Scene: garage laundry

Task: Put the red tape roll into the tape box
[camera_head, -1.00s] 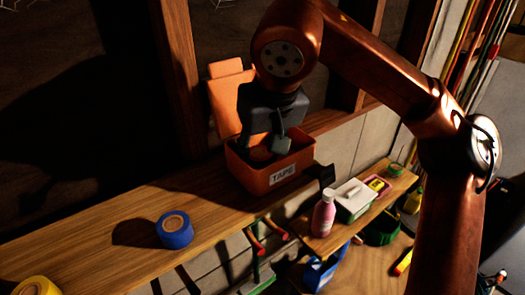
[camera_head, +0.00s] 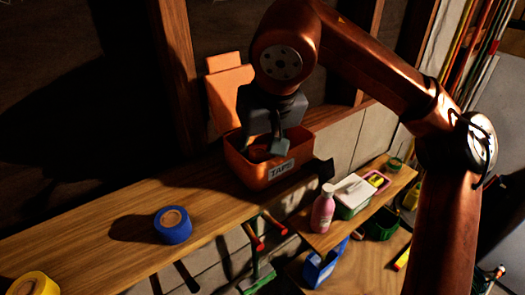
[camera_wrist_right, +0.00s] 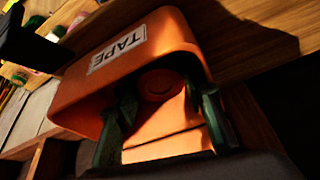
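The orange tape box (camera_head: 246,174) with a TAPE label stands on the wooden shelf, its lid (camera_head: 229,90) raised at the back. My right gripper (camera_head: 262,149) points down into the box's opening. In the right wrist view its two fingers (camera_wrist_right: 166,97) are spread apart, with a gap between them. The red tape roll (camera_wrist_right: 160,85) lies inside the box, seen between and beyond the fingertips, apart from both as far as I can see. In the head view the roll is dark and partly hidden by the gripper. My left gripper is not in view.
A blue tape roll (camera_head: 173,226) and a yellow tape roll (camera_head: 34,285) sit on the shelf to the left. On a lower surface at right stand a pink bottle (camera_head: 322,212) and a white-lidded green box (camera_head: 352,195). The shelf between box and blue roll is clear.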

